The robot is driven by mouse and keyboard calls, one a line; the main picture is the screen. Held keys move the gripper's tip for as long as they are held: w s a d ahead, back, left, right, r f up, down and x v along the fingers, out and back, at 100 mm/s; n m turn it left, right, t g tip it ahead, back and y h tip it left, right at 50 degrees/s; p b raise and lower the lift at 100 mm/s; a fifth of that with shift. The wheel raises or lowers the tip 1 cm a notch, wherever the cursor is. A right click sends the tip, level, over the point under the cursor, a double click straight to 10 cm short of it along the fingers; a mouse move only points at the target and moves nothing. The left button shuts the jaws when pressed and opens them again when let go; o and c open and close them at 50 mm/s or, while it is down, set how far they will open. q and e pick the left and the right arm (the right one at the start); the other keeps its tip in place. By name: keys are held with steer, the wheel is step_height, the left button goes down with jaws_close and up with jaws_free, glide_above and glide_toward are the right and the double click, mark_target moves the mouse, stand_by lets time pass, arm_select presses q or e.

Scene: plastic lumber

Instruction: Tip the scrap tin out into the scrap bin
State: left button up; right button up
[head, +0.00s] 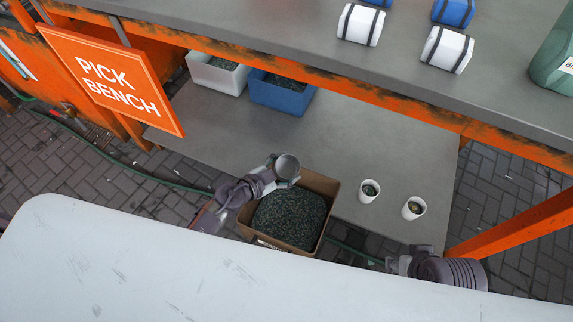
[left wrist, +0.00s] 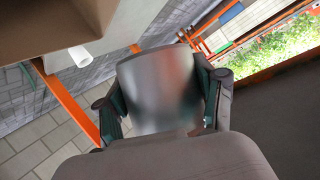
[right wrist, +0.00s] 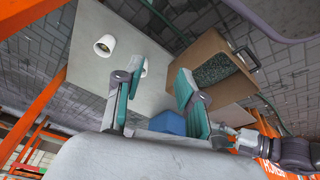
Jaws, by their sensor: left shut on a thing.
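A shiny grey metal tin (head: 287,167) is in my left gripper (head: 274,176), above the back left corner of an open cardboard box. Its round mouth faces the head camera; I cannot make out anything inside. In the left wrist view the tin (left wrist: 157,92) sits between the two fingers. The cardboard box (head: 328,192) holds a heap of dark green granules; I cannot tell whether it is the scrap bin. It also shows in the right wrist view (right wrist: 204,56). My right gripper (right wrist: 156,92) is open and empty, low at the right in the head view (head: 402,262).
Two white cups (head: 369,195) (head: 413,212) with dark contents stand on the lower grey shelf (head: 350,150). A white bin (head: 225,82) and a blue bin (head: 280,100) stand at its back. The orange-edged upper bench (head: 400,70) overhangs. A PICK BENCH sign (head: 115,82) hangs left.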

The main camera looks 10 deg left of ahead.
arm_select(q)
steer(key=shift+g+p, duration=0.3)
steer(key=shift+p, duration=0.55)
steer(key=shift+w+n+p, duration=0.1)
steer(key=shift+n+p, duration=0.4)
steer(key=shift+p, duration=0.6)
arm_select(e)
step_height(320, 180, down, 14)
arm_select(q)
steer(key=shift+w+a+r+n+g+h+p, duration=0.1)
steer(key=shift+n+g+h+p, duration=0.3)
steer(key=shift+p, duration=0.55)
steer(key=shift+w+n+g+p, duration=0.1)
steer(key=shift+n+g+p, duration=0.25)
steer(key=shift+p, duration=0.6)
steer(key=shift+a+g, duration=0.1)
steer(key=shift+g, duration=0.15)
arm_select(e)
steer(key=s+f+g, duration=0.1)
steer(key=s+f, duration=0.6)
steer(key=f, duration=0.4)
steer(key=shift+s+d+f+g, duration=0.3)
steer(key=shift+d+f, duration=0.1)
steer(key=shift+d, duration=0.05)
steer(key=shift+s, duration=0.1)
